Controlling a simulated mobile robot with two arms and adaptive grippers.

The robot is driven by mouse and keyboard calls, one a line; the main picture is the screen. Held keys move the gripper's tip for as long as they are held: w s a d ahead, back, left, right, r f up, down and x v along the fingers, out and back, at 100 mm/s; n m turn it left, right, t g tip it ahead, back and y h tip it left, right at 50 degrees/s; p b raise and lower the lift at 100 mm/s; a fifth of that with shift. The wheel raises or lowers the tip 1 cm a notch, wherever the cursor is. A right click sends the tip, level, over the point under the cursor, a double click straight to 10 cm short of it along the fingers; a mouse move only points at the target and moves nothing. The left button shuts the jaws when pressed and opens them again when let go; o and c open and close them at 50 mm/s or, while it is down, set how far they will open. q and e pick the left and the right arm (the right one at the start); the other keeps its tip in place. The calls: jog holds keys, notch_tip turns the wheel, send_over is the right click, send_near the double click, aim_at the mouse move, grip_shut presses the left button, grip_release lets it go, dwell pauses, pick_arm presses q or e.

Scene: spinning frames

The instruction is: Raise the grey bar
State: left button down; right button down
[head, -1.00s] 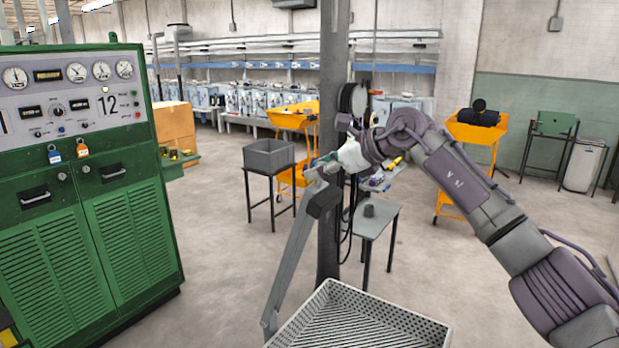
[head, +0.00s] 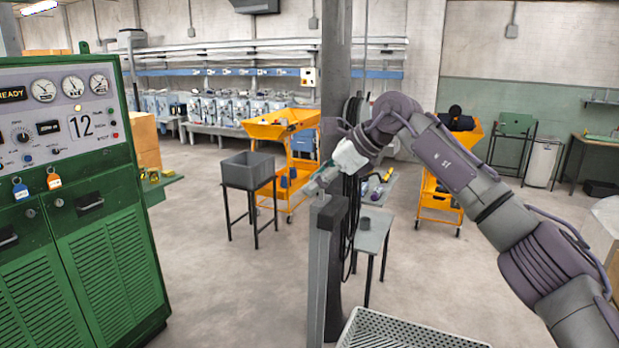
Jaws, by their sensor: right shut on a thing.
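The grey bar (head: 319,275) stands in the middle of the head view, close to upright, in front of the dark post. Its upper end is by a dark grey block (head: 333,212), and its lower end runs out at the picture's bottom edge. My right gripper (head: 320,182) reaches in from the right and is shut on the grey bar at its upper end. The arm's pale wrist partly covers the grip, and the fingertips are small and hard to make out. My left gripper is not in view.
A green control cabinet (head: 85,250) stands at the left. A dark post (head: 336,60) rises behind the bar. A perforated grey basket (head: 400,332) is at the bottom, right of the bar. A small table (head: 372,225) stands behind. Open floor lies between cabinet and bar.

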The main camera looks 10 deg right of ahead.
jog(key=shift+s+d+f, duration=0.1)
jog(key=shift+f, duration=0.35)
jog(key=c, duration=1.1)
grip_release()
jog(key=o, duration=0.4)
jog(key=shift+r, duration=0.1)
jog(key=shift+r, duration=0.1)
jog(key=shift+r, duration=0.1)
jog(key=v, duration=1.1)
jog(key=shift+s+d+r, duration=0.1)
jog(key=shift+d+r, duration=0.05)
jog(key=shift+d, duration=0.15)
